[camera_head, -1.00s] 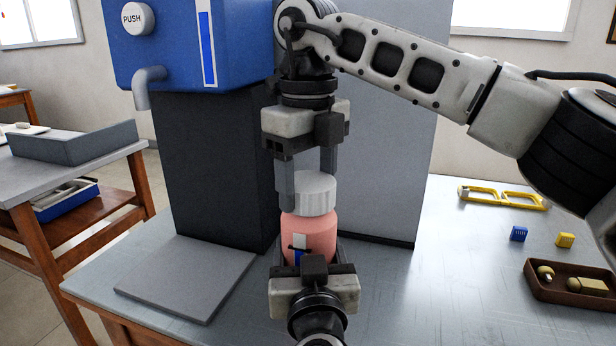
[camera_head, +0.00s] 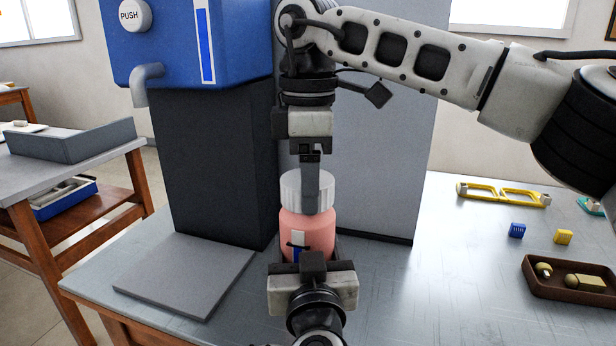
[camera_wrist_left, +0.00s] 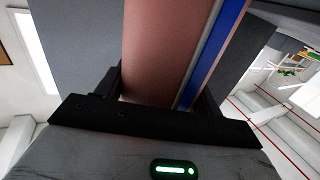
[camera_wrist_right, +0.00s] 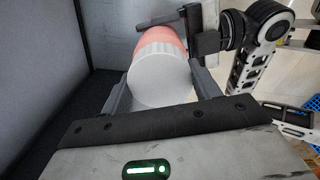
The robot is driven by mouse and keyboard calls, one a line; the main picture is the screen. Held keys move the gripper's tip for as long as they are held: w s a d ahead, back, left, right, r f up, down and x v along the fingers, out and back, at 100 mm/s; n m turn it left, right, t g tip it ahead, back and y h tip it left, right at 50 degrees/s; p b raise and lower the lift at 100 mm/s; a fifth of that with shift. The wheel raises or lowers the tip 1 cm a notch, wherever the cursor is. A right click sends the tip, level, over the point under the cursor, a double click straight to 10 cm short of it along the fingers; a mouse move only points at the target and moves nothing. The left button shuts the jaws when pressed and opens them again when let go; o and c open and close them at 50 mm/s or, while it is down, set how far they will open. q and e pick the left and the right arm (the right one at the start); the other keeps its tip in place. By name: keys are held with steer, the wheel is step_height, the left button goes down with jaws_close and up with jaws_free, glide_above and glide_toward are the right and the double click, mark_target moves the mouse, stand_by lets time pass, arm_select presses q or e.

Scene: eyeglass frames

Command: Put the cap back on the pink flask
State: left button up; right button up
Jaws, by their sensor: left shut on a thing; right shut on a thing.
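The pink flask (camera_head: 308,232) stands upright in the head view, with a blue and white strip on its front. The white ribbed cap (camera_head: 297,190) sits on top of its neck. My left gripper (camera_head: 308,262) is shut around the flask's lower body; the flask with its blue strip also fills the left wrist view (camera_wrist_left: 165,50). My right gripper (camera_head: 312,190) points straight down from above and is shut on the cap. In the right wrist view the cap (camera_wrist_right: 160,80) lies between the two fingers, with the pink flask (camera_wrist_right: 160,38) right behind it.
A blue dispenser (camera_head: 190,40) with a spout stands behind on a dark column, with a grey plate (camera_head: 185,280) at its foot.

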arm_select(q)
steer(key=shift+f, duration=0.1)
arm_select(e)
steer(key=shift+m, duration=1)
steer(key=m, duration=0.3)
steer(key=shift+s+a, duration=0.3)
steer(key=shift+w+d+m, duration=0.2)
steer(key=shift+m, duration=0.8)
steer(key=o, duration=1)
steer(key=shift+c, duration=0.2)
steer(key=shift+d+r, duration=0.1)
steer(key=shift+r, duration=2.15)
